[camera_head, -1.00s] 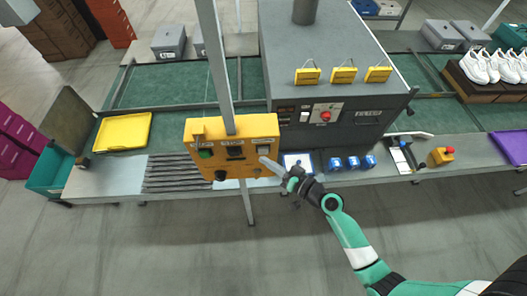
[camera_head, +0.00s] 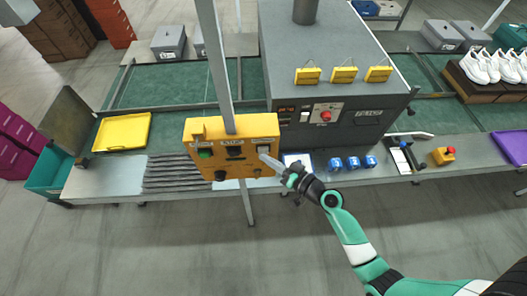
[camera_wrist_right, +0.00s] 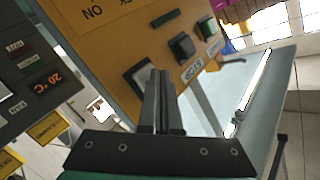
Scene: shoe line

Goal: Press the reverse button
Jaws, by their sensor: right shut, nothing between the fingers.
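A yellow control box (camera_head: 222,170) hangs on a grey post in the head view. Its face has a green button (camera_head: 205,153) on the left, a dark button (camera_head: 235,152) in the middle and a pale button (camera_head: 263,149) on the right; the labels are too small to read surely. My right gripper (camera_head: 264,159) is shut and empty, its fingertips at the box's right side by the pale button. In the right wrist view the shut fingers (camera_wrist_right: 160,74) point at the box, right beside the pale rectangular button (camera_wrist_right: 140,76). Whether they touch it is unclear. My left gripper is out of view.
Behind the box stands a grey machine (camera_head: 345,80) with a red button (camera_head: 325,115) and yellow tags. Right of the gripper, blue items (camera_head: 353,163) and a yellow emergency-stop box (camera_head: 443,156) sit on the bench. A yellow tray (camera_head: 122,132) lies at left.

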